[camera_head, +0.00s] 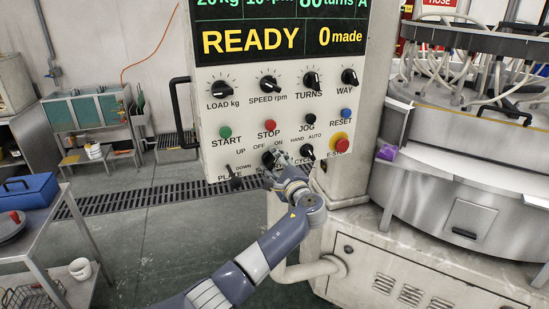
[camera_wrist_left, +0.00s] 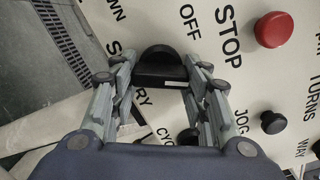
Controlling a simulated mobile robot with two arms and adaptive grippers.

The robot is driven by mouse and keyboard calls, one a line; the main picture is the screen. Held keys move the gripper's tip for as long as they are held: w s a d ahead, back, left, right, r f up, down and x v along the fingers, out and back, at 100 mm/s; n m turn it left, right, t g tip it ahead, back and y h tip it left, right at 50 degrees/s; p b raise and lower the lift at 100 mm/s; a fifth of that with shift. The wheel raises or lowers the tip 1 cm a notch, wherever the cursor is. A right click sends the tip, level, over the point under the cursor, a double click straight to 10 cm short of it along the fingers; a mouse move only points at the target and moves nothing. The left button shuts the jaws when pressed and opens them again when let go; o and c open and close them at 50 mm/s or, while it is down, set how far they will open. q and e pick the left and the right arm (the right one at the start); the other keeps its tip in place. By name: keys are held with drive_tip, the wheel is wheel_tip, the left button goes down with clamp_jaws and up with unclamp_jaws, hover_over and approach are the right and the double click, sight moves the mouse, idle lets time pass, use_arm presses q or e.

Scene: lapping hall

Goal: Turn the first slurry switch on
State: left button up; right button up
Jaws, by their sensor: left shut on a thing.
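The slurry switch (camera_head: 267,158) is a black rotary knob low on the white control panel, under the OFF and ON marks and beside the PLATE lever. My left gripper (camera_head: 273,170) reaches up to it from below and covers much of it and its label. In the left wrist view the black knob (camera_wrist_left: 160,66) sits between the two fingertips of my left gripper (camera_wrist_left: 158,75), which is shut on it. A short white mark shows on the knob's near edge; I cannot tell for sure which way the knob points. My right gripper is not in view.
The PLATE lever (camera_head: 235,179) is left of the switch, and the CYCLE knob (camera_head: 307,152) and red E-STOP (camera_head: 340,141) are right. The STOP button (camera_head: 270,126) is above. The display (camera_head: 281,35) reads READY. A lapping machine (camera_head: 480,160) stands at right.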

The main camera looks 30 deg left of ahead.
use_arm(q)
drive_tip(key=shift+f+m, duration=0.1)
drive_tip(key=shift+m, duration=0.4)
drive_tip(key=o, duration=1.1)
drive_tip(key=shift+c, duration=0.2)
drive_tip(key=v, duration=1.2)
